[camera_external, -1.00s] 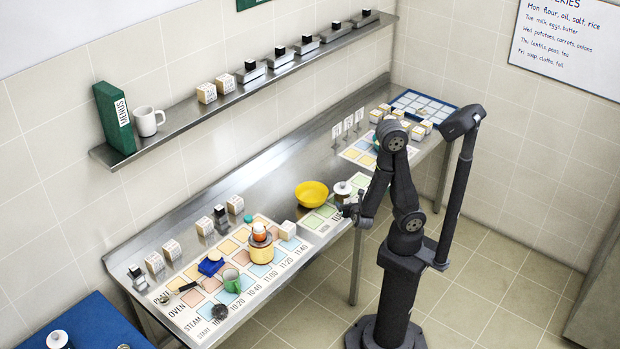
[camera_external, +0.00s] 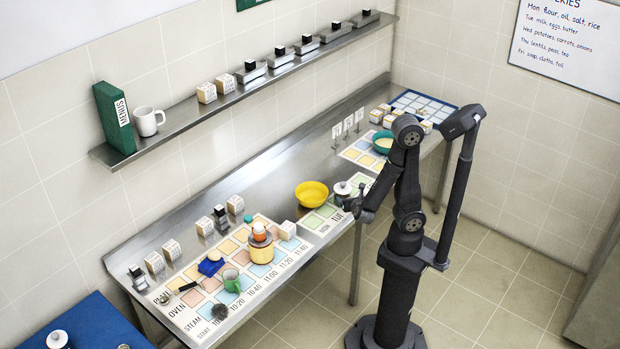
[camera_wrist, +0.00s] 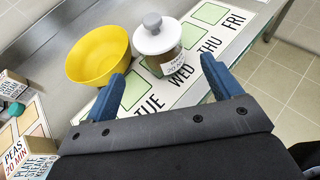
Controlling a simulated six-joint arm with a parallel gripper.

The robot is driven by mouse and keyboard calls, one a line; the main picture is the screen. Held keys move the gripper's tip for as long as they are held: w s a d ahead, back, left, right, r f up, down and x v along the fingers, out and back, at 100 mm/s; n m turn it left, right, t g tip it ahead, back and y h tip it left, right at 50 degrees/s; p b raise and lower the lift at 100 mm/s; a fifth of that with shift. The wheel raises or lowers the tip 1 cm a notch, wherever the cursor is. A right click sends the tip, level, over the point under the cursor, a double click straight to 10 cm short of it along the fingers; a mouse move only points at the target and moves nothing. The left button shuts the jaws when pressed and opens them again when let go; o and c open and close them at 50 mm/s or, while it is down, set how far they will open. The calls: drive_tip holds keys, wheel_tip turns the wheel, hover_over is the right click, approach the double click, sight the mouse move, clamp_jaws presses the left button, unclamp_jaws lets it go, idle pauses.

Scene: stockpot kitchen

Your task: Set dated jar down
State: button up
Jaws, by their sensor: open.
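The jar (camera_external: 342,189) has a white lid, a grey knob and a printed label. It stands upright on the strip of weekday squares (camera_external: 312,222) at the counter's front edge. In the wrist view the jar (camera_wrist: 160,45) covers the square beside WED, and its label is only partly readable. My gripper (camera_wrist: 164,68) is open and empty. Its blue fingertips are apart, with the jar beyond them and not between them. In the external view my gripper (camera_external: 355,207) is just to the right of and below the jar.
A yellow bowl (camera_external: 311,194) stands close to the left of the jar. Farther left are a yellow pot (camera_external: 260,248), a green mug (camera_external: 231,281) and several labelled blocks. A teal bowl (camera_external: 383,142) and day signs stand to the right. Neighbouring weekday squares are bare.

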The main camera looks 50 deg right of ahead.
sight(346, 193)
drive_tip(key=shift+x, duration=3.7)
drive_tip(key=shift+f+x, duration=0.15)
drive_tip(key=shift+x, duration=1.2)
drive_tip(key=shift+f+x, duration=0.2)
drive_tip(key=shift+x, duration=1.15)
drive_tip(key=shift+a, duration=0.2)
drive_tip(key=shift+c, duration=0.2)
drive_tip(key=c, duration=1.1)
drive_tip(key=shift+c, duration=0.2)
drive_tip(key=shift+r, duration=0.1)
